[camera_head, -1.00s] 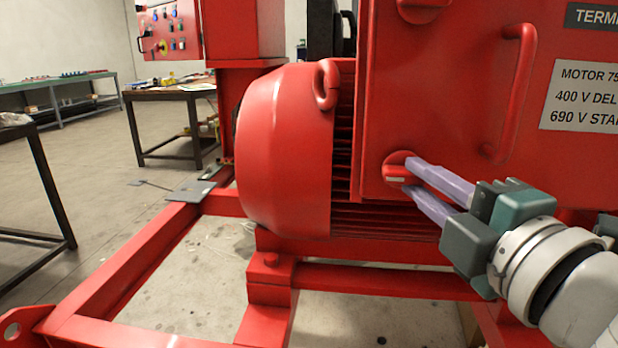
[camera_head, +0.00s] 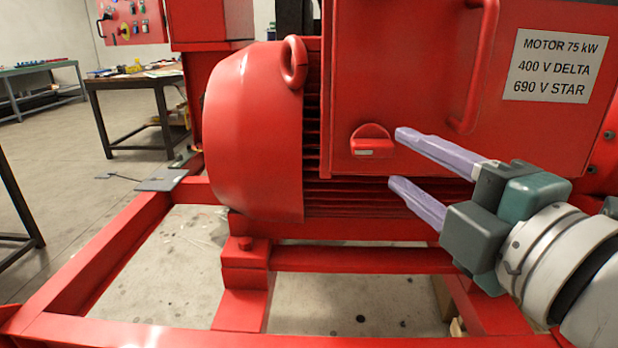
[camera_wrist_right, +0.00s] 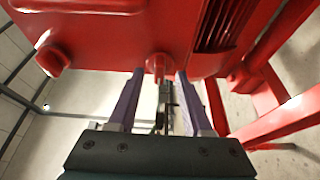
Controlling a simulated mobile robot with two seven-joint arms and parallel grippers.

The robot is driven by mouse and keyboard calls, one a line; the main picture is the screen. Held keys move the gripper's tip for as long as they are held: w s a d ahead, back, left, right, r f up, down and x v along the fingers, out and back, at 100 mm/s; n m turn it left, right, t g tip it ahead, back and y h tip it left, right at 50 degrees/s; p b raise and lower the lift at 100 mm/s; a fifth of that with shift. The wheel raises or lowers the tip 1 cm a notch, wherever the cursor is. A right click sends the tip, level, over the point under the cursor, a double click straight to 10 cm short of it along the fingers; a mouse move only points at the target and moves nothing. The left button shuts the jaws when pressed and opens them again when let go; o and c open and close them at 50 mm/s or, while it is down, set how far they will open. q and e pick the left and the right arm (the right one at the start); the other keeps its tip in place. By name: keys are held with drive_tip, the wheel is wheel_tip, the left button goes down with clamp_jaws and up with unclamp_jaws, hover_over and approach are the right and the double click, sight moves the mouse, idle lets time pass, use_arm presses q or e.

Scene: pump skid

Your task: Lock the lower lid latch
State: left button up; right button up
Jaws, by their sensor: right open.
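The lower lid latch (camera_head: 372,146) is a red round knob with a bar across it, at the lower left corner of the red terminal box lid (camera_head: 420,85). Its bar looks level in the head view, with a pale mark on its front. My right gripper (camera_head: 397,157) is open and empty, its two purple fingers pointing at the latch from the right, with a gap before it. In the right wrist view the latch (camera_wrist_right: 158,66) shows between and beyond the fingertips (camera_wrist_right: 160,74). My left gripper is out of view.
A red lid handle (camera_head: 475,75) stands out right of the latch, above my right gripper. The finned red motor (camera_head: 258,130) is to the left. Red skid beams (camera_head: 350,258) run below. A second red knob (camera_wrist_right: 52,60) shows at left in the wrist view.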

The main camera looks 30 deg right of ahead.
drive_tip(key=s+b, duration=0.2)
drive_tip(key=s, duration=0.4)
drive_tip(key=shift+a, duration=0.45)
